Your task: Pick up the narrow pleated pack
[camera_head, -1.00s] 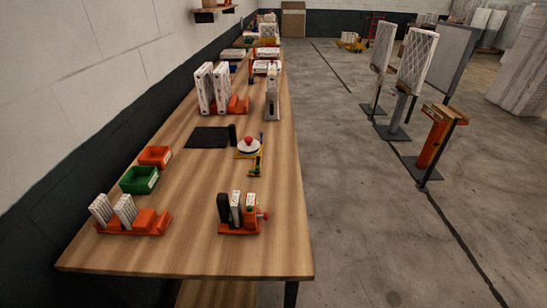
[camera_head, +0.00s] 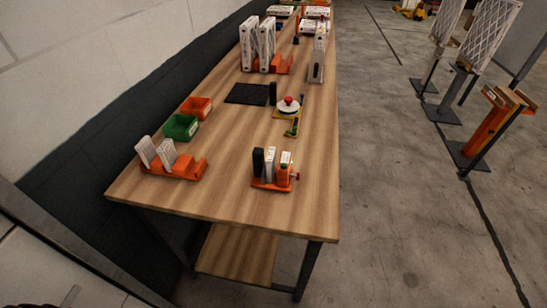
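Two white pleated packs stand tilted in an orange rack at the table's near left: one on the left (camera_head: 146,151) and one on the right (camera_head: 167,154). The right one looks slightly smaller, but I cannot tell for sure which is narrower. The orange rack (camera_head: 185,172) has an empty stretch on its right. A second orange holder (camera_head: 270,184) at the near middle holds a black slab (camera_head: 258,162), a white slab (camera_head: 269,164) and a white-and-orange piece (camera_head: 285,164). Neither of my grippers is recognisable in view.
A green bin (camera_head: 181,128) and an orange bin (camera_head: 197,107) sit behind the left rack. A black mat (camera_head: 247,94) and a round white device with a red knob (camera_head: 288,104) lie farther back. Tall white filters (camera_head: 249,44) stand beyond. Bare wood of the table (camera_head: 225,140) is free between the racks.

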